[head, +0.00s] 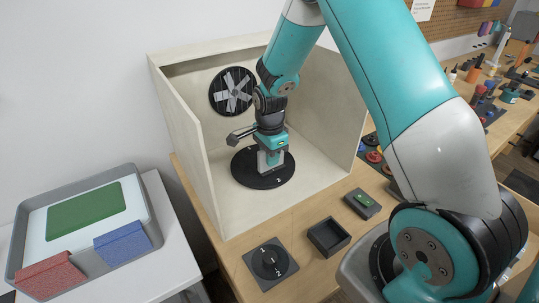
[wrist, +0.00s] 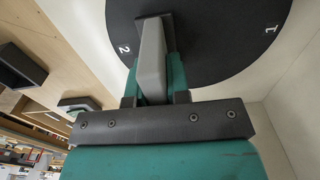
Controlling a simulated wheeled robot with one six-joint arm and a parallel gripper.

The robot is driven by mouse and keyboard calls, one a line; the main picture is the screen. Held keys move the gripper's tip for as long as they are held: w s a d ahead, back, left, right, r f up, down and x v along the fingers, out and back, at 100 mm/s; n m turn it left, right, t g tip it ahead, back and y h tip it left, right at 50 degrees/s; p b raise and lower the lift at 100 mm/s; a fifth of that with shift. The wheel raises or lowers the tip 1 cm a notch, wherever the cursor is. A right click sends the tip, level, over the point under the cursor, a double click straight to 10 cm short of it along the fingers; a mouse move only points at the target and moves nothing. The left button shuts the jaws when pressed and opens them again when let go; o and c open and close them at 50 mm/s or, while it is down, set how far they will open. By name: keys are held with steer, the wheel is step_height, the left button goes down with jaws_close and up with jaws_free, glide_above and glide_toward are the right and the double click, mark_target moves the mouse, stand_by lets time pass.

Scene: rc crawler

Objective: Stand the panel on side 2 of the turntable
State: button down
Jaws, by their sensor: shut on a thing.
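The turntable is a black disc (head: 248,178) on the floor of the pale wooden booth. A "2" shows on its near side in the head view. In the wrist view the turntable (wrist: 215,45) shows a "2" at left and a "1" at upper right. My gripper (head: 270,158) points down over the turntable, close to the "2". In the wrist view its teal fingers (wrist: 154,75) are shut on the light grey panel (wrist: 152,58), seen nearly edge-on. A dark piece is at the panel's far end. I cannot tell whether the panel touches the disc.
The booth (head: 185,125) has walls on both sides and a round fan (head: 233,92) at the back. In front stand a dial plate (head: 270,264), an open black box (head: 328,237) and a green-button box (head: 362,203). A grey tray (head: 22,235) lies left.

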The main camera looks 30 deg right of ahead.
steer(key=shift+f, duration=0.25)
steer(key=c, duration=1.1)
jaws_free()
steer(key=shift+r, duration=0.6)
step_height(320, 180, up, 11)
steer(key=b, duration=0.2)
steer(key=shift+f+b, duration=0.2)
steer(key=shift+b, duration=0.1)
steer(key=s+a+r+n+y, duration=0.2)
steer(key=s+a+r+n, duration=0.2)
steer(key=s+a+n, duration=0.5)
steer(key=s+a+r+n+y, duration=0.2)
steer(key=s+a+r+n, duration=0.3)
steer(key=s+a+n, duration=0.4)
steer(key=s+n, duration=0.7)
steer(key=shift+s, duration=0.4)
